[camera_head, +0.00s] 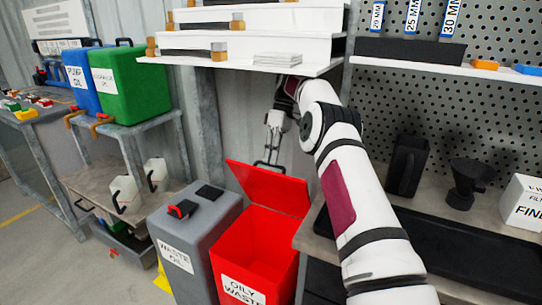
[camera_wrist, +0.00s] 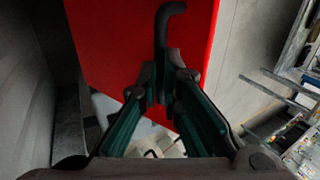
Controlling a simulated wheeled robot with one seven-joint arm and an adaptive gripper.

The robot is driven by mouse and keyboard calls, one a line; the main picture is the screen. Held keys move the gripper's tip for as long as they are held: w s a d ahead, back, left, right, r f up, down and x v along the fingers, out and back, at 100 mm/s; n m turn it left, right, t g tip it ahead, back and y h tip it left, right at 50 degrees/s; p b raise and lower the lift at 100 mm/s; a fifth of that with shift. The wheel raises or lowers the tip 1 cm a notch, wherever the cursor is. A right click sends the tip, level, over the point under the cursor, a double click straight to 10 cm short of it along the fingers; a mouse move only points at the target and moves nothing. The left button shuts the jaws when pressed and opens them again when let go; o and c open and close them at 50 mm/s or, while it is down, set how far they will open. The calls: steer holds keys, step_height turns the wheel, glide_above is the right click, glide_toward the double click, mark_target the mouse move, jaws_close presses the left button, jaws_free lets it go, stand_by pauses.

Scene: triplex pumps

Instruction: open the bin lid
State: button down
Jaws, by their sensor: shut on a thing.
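The red bin (camera_head: 228,265), labelled "OILY WASTE", stands in the lower middle of the head view. Its red lid (camera_head: 270,188) is swung up and tilted back, and the bin's red inside shows. My gripper (camera_head: 269,164) is at the lid's upper edge. In the wrist view, the red lid (camera_wrist: 120,40) fills the upper middle. A dark bent handle (camera_wrist: 163,35) rises from between my fingertips (camera_wrist: 161,85). My gripper is shut on this handle. The exact finger contact is dark and hard to make out.
A grey waste oil bin (camera_head: 170,225) stands directly left of the red bin. A bench (camera_head: 400,208) with a dark tray and dark containers is at the right. White shelves (camera_head: 250,60) hang above my gripper. Blue (camera_head: 82,78) and green (camera_head: 130,85) containers stand left.

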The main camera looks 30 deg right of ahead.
steer(key=shift+d+f, duration=0.4)
steer(key=shift+f, duration=0.4)
steer(key=c, duration=1.7)
jaws_free()
steer(key=shift+f, duration=0.1)
steer(key=shift+a+r, duration=0.1)
steer(key=shift+r, duration=0.15)
steer(key=shift+a, duration=0.1)
